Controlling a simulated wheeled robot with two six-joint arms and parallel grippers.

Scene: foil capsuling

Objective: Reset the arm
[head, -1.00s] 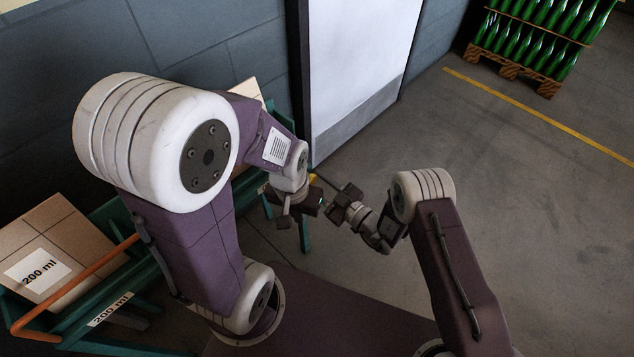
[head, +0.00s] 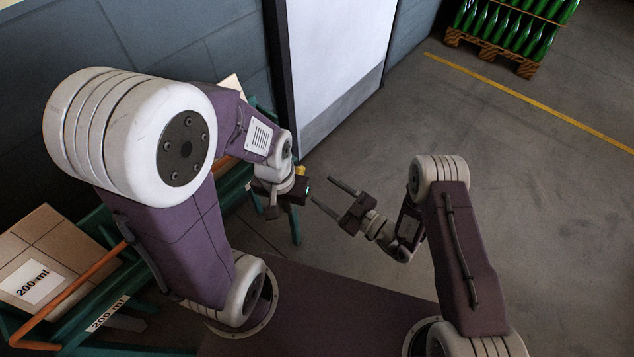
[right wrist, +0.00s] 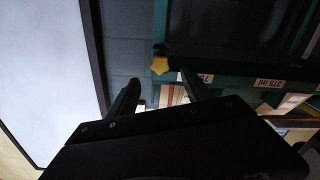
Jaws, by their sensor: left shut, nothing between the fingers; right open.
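My left gripper (head: 271,213) hangs under its white wrist, left of the middle of the head view. It is shut with nothing seen in it, and its fingers are partly hidden by its own dark body. My right gripper (head: 323,191) is just to the right of it, apart from it, with two long fingers pointing left. It is open and empty. In the right wrist view both fingers of the right gripper (right wrist: 160,92) stand apart with a clear gap between them.
A teal rack (head: 85,312) with 200 ml cartons (head: 45,252) and an orange rail stands at the left, close to my left arm. A white door panel (head: 335,70) is behind. A pallet of green bottles (head: 515,25) is at the far right. The floor at right is clear.

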